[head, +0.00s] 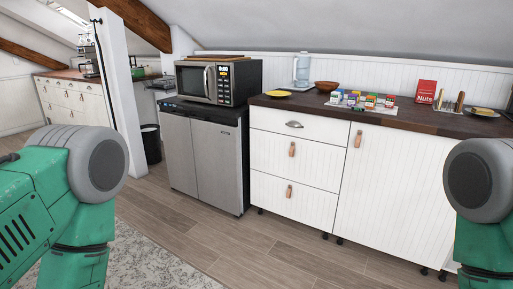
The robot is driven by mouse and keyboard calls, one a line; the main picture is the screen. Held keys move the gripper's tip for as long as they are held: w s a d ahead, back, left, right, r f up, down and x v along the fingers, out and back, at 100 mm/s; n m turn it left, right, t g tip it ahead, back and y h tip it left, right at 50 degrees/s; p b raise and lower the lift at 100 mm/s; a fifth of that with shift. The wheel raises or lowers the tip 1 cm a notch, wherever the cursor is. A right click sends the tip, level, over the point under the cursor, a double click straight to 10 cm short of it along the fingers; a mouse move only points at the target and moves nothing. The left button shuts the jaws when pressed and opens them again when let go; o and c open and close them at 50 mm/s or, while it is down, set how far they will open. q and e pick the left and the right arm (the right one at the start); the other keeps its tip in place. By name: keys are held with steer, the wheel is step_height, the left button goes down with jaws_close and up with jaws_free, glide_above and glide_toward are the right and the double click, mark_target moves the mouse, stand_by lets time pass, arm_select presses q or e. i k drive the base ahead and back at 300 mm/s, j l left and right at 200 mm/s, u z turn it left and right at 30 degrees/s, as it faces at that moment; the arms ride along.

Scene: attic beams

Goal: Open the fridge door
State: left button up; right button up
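The fridge (208,152) is a low grey steel cabinet with a dark top, standing left of the white counter units. Its front shows two panels with a vertical seam between them, and both look closed. A microwave (217,82) stands on top of it. My green and grey arms show at the lower left and lower right edges, well apart from the fridge. Neither gripper is in the picture, so I cannot see their fingers.
White drawers and a cupboard (390,180) under a dark worktop (400,115) stand right of the fridge. A black bin (151,144) stands left of it, near a white post (121,90). The wooden floor (240,250) before the fridge is clear, with a rug (150,265) nearer me.

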mark_target(216, 139)
steer(key=i+j+u, duration=0.25)
steer(key=i, duration=0.65)
steer(key=i+u, duration=0.25)
steer(key=i, duration=0.65)
